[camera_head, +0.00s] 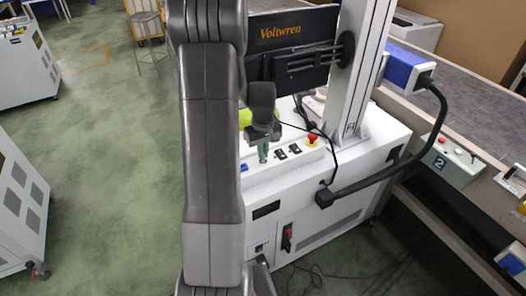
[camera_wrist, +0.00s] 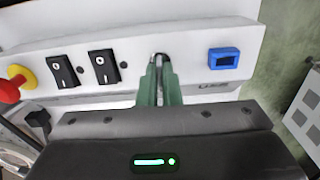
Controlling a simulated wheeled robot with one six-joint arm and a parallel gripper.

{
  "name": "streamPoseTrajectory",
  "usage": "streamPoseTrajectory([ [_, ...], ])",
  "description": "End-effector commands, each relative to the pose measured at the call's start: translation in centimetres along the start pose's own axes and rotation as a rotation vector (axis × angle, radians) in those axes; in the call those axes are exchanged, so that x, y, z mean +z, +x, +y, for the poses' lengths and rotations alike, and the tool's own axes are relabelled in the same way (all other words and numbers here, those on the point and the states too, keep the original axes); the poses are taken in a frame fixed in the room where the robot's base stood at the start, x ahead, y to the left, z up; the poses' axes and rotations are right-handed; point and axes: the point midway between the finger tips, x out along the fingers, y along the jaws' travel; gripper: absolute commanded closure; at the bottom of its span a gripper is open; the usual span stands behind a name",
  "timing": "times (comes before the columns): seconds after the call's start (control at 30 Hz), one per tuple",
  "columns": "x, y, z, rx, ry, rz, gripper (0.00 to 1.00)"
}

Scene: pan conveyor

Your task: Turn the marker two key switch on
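A pale control box marked 2 (camera_head: 440,163) is mounted on the conveyor's near side at the right of the head view. A small red button (camera_head: 441,141) and a pale round part (camera_head: 458,150) are on its top. A small dark part (camera_head: 474,154) sits at the top's right end; it is too small to tell whether it is the key switch. My gripper (camera_head: 263,153) hangs well left of the box, over my own white base. Its green fingers, also in the wrist view (camera_wrist: 160,82), are close together with a narrow strip between them; no held object is clear.
The grey conveyor belt (camera_head: 465,98) runs along the right. A blue and white unit (camera_head: 405,67) with a black cable is at its left end. Another fixture (camera_head: 512,180) is at the right edge. White cabinets (camera_head: 20,215) stand left; green floor (camera_head: 110,130) is open between.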

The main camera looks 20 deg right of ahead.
Motion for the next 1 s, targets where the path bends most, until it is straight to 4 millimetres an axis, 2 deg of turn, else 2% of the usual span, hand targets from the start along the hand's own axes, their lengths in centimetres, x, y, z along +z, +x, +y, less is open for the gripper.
streamPoseTrajectory([
  [0.37,0.03,0.1,0.01,0.001,0.208,0.001,1.0],
  [1.0,0.04,0.09,0.0,0.001,0.812,0.001,1.0],
])
